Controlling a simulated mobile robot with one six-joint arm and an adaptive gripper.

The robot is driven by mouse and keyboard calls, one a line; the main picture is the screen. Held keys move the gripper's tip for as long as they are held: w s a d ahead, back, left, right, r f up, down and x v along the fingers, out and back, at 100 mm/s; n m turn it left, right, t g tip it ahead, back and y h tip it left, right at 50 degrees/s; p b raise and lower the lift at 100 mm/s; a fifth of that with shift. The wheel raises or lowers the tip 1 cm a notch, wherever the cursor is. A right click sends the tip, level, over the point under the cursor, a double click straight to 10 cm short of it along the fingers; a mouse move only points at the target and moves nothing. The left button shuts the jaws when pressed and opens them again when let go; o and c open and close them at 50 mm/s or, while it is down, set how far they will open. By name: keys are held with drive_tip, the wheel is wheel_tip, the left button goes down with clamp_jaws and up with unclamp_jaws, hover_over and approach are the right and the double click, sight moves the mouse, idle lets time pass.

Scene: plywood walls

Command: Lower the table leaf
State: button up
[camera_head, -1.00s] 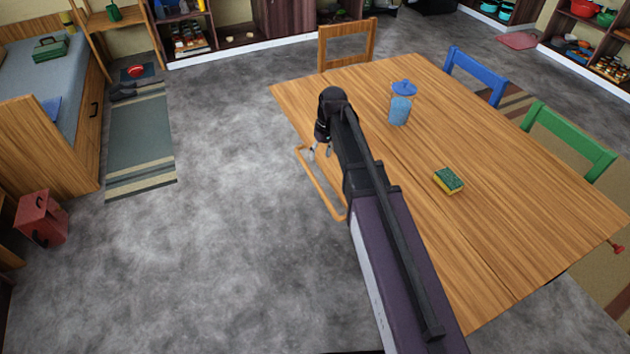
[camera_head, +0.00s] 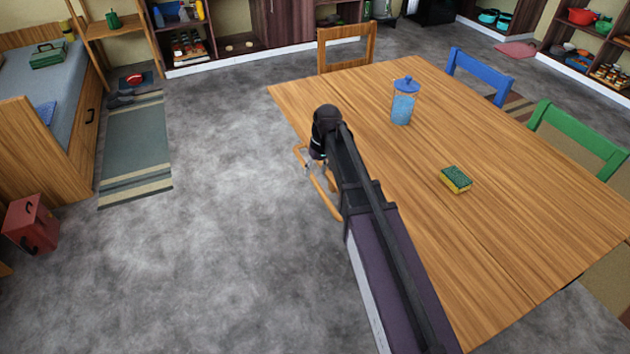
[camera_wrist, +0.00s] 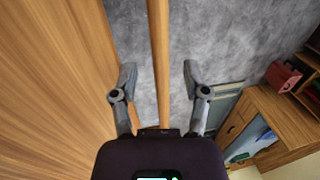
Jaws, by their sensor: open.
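The wooden table (camera_head: 480,215) has a lengthwise seam. The table leaf (camera_head: 300,92) is its left strip, which lies level with the rest of the top. A light wooden bar frame (camera_head: 327,200) sticks out beyond the leaf's left edge. My gripper (camera_head: 314,168) is at that edge, by the frame, partly hidden by my arm. In the wrist view my gripper (camera_wrist: 158,78) is open. A wooden bar (camera_wrist: 158,50) runs between its fingers, with gaps on both sides. The leaf (camera_wrist: 85,70) also shows left of the fingers there.
A blue lidded jar (camera_head: 402,108) and a green-yellow sponge (camera_head: 455,179) stand on the table. Wooden (camera_head: 347,48), blue (camera_head: 478,75) and green (camera_head: 580,138) chairs surround it. A red box (camera_head: 32,224) is far left. The floor left of the table (camera_head: 220,220) is clear.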

drive_tip(key=shift+s+a+f+b, duration=0.1)
drive_tip(key=shift+a+f+b, duration=0.1)
drive_tip(key=shift+f+b, duration=0.75)
drive_tip(key=shift+f, duration=0.15)
clamp_jaws()
drive_tip(key=shift+d, duration=0.1)
